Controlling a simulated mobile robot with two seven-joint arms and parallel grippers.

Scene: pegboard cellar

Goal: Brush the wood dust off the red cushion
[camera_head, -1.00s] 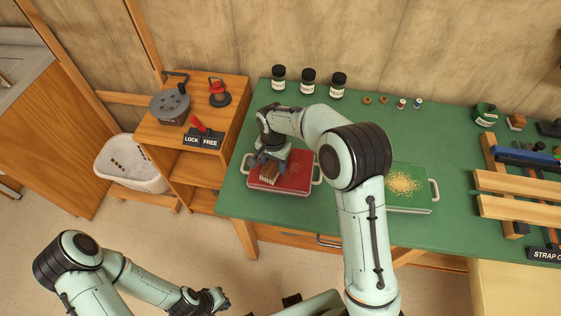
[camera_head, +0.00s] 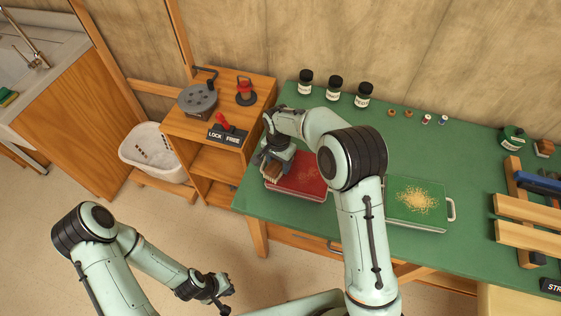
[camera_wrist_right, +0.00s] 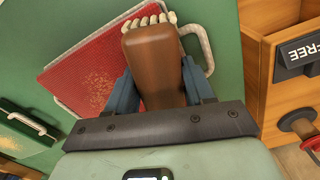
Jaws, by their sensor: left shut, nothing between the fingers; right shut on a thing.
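The red cushion (camera_head: 308,186) lies flat on the green bench, with pale wood dust faintly visible on it. In the right wrist view, the cushion (camera_wrist_right: 112,55) shows a speckled dust patch (camera_wrist_right: 97,80) near its middle and left. My right gripper (camera_head: 275,160) is shut on a brown-handled brush (camera_wrist_right: 152,62). The brush's pale bristles (camera_wrist_right: 150,20) are at the cushion's left edge in the head view; whether they touch it cannot be told. My left gripper (camera_head: 223,290) is shut and empty, low over the floor, away from the bench.
A green tray (camera_head: 438,222) holding a dust pile (camera_head: 415,200) sits right of the cushion, partly behind my right arm. A wooden cabinet (camera_head: 200,135) with a LOCK/FREE lever stands left. Dark jars (camera_head: 334,88) line the back.

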